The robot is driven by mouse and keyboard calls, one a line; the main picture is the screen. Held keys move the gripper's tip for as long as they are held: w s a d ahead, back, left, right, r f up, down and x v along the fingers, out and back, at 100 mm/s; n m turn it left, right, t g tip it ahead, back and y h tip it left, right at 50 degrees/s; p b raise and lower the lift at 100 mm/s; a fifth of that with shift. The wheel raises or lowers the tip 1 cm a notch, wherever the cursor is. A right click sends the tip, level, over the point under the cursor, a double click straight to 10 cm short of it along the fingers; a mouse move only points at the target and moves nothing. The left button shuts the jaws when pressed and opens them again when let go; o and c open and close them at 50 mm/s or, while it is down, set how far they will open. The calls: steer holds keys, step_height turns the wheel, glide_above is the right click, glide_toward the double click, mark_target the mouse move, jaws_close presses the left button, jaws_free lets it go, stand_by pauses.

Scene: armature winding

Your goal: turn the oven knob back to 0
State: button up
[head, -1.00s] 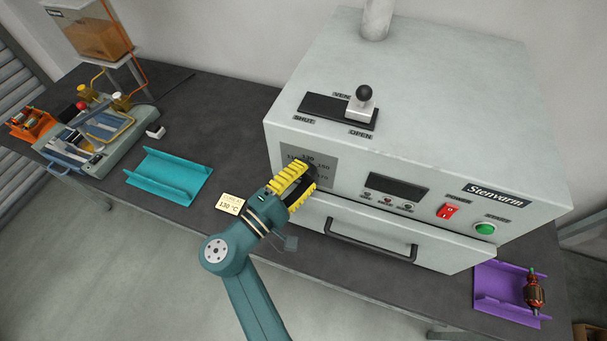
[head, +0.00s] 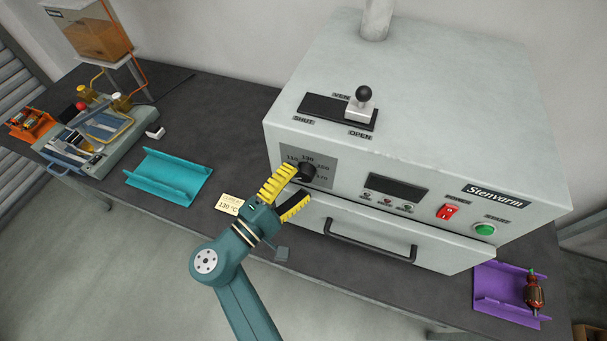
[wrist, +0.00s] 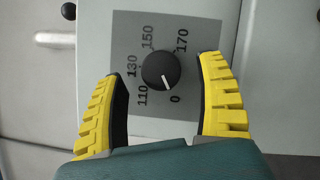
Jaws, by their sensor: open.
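The black oven knob (head: 307,173) is on a grey dial plate (head: 326,156) at the left of the oven front. In the wrist view the knob (wrist: 160,70) is fully visible, and its white mark points down and slightly right, toward the printed 0. My gripper (head: 300,183) is open and empty in front of the dial. Its yellow fingers, also seen in the wrist view (wrist: 163,72), stand to either side of the knob with a visible gap and appear not to touch it.
The oven drawer handle (head: 370,240) juts out below the dial. A display (head: 397,187), red switch (head: 447,212) and green button (head: 485,229) lie to the right. A 130 °C card (head: 229,204) and a teal tray (head: 168,176) are on the bench at left.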

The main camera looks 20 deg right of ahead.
steer(key=r+v, duration=0.1)
steer(key=v, duration=0.8)
steer(key=shift+s+a+f, duration=0.2)
steer(key=shift+a+f, duration=0.1)
steer(key=shift+f, duration=0.25)
steer(key=w+d+r+m+t+y, duration=0.2)
steer(key=d+r+m+t+y, duration=0.15)
steer(key=r+y, duration=0.2)
steer(key=w+d+r+m+t+y, duration=0.3)
steer(key=r+m+y, duration=0.2)
steer(key=r, duration=0.2)
steer(key=s+a+r+t+y+p, duration=0.1)
steer(key=s+a+r+t+y, duration=0.25)
steer(key=r, duration=0.75)
steer(key=s+r+t+y+p, duration=0.1)
steer(key=s+r+t+y, duration=0.35)
steer(key=r, duration=0.65)
step_height(320, 180, up, 17)
steer(key=s+h+p, duration=0.1)
steer(key=p, duration=1.6)
steer(key=shift+a+f, duration=0.15)
